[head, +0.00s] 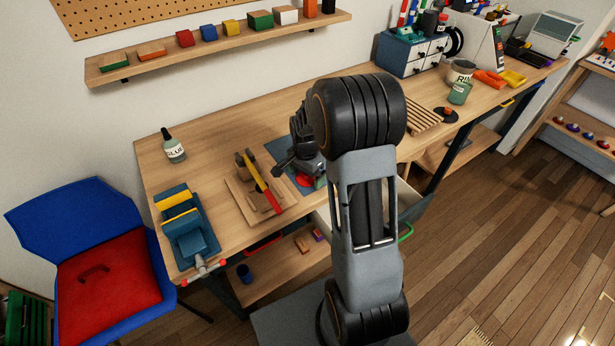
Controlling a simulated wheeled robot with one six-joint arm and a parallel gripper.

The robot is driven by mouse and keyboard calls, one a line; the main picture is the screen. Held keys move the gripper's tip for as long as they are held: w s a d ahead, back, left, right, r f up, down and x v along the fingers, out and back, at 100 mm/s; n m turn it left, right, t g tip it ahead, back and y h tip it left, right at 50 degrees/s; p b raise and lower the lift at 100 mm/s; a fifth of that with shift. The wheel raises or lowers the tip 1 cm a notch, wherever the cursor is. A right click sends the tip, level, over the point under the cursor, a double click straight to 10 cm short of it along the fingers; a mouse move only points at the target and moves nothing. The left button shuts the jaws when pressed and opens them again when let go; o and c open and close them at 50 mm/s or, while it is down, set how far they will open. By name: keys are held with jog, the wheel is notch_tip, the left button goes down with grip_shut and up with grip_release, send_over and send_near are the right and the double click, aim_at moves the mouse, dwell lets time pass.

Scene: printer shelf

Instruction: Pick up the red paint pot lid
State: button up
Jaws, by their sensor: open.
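A small red round shape (305,180), which looks like the paint pot lid, shows on the blue mat (283,151) on the workbench, in the head view. It is partly hidden by my gripper (289,168), which is open and close above or beside it. I cannot tell whether the fingers touch it. My arm hides the bench just right of the red shape. No paint pot is clear to me near it.
A wooden board with a yellow and red tool (259,181) lies left of the mat. Further left are a blue vise (190,238) and a glue bottle (174,147). A slatted wooden rack (420,118) lies to the right. An open drawer (407,200) sticks out below the bench front.

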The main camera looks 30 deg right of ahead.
jog(key=shift+c, duration=0.3)
jog(key=c, duration=0.9)
jog(key=shift+r, duration=0.15)
jog(key=shift+c, duration=0.2)
